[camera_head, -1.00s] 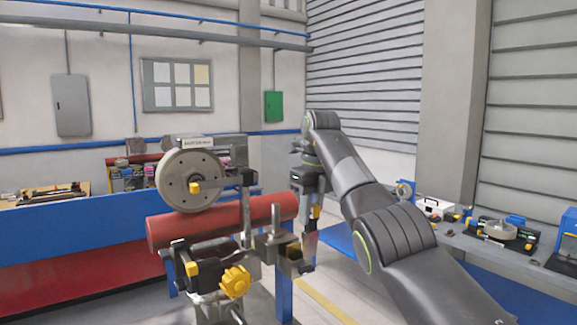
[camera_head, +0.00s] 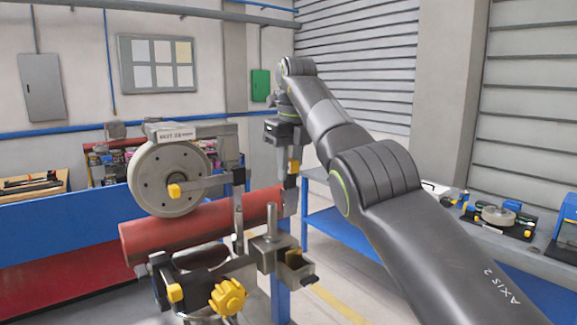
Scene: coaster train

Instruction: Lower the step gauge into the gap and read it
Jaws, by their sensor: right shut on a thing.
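My right gripper (camera_head: 291,150) is shut on a slim dark gauge with a yellow band (camera_head: 293,167). The gauge hangs roughly upright, its grey lower end (camera_head: 291,201) beside the right end of the red tube (camera_head: 200,229) in the picture. A large grey wheel (camera_head: 148,192) sits on top of the tube. Brackets and a yellow knob (camera_head: 229,297) sit below and in front of the tube. I cannot make out the gap or the gauge's markings. My left gripper is not in view.
A steel post and block (camera_head: 270,246) stand close in front of the gauge, with a small open box-like part (camera_head: 295,268) beside them. A blue bench (camera_head: 345,237) is behind my right arm. A grey bench (camera_head: 480,228) with tools is at the right.

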